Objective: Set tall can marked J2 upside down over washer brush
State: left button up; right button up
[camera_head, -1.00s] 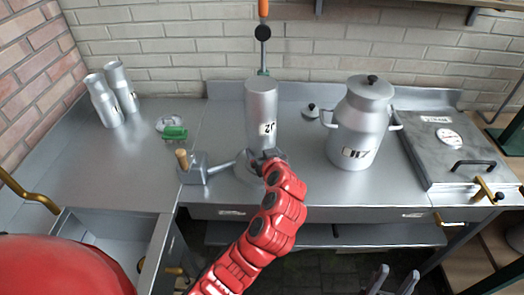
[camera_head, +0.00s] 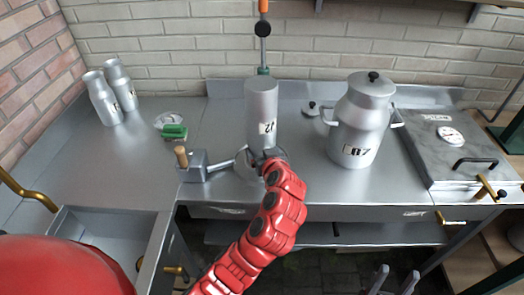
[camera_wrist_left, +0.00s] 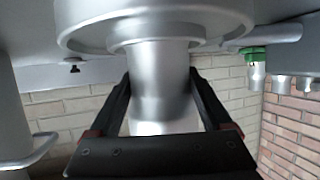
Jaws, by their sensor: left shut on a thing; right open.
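The tall can marked J2 (camera_head: 262,100) is upside down, its base up and its label inverted, roughly upright. My left gripper (camera_head: 268,156) is shut around it low down; in the left wrist view the fingers (camera_wrist_left: 160,85) are either side of the can's narrow neck. The can's mouth is at the round washer base (camera_head: 243,172), a wide grey disc in the left wrist view (camera_wrist_left: 80,30). The washer brush is hidden, and I cannot tell whether the can touches the base. My right gripper (camera_head: 398,272) is open and empty, low at the front.
A valve block (camera_head: 195,168) with a wooden handle stands left of the washer. A large lidded churn (camera_head: 358,130) stands right, before a lidded chest (camera_head: 450,150). A sink (camera_head: 105,225) is front left.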

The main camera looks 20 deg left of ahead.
pick_arm(q)
jog(key=o, duration=1.5)
jog(key=shift+s, duration=0.1)
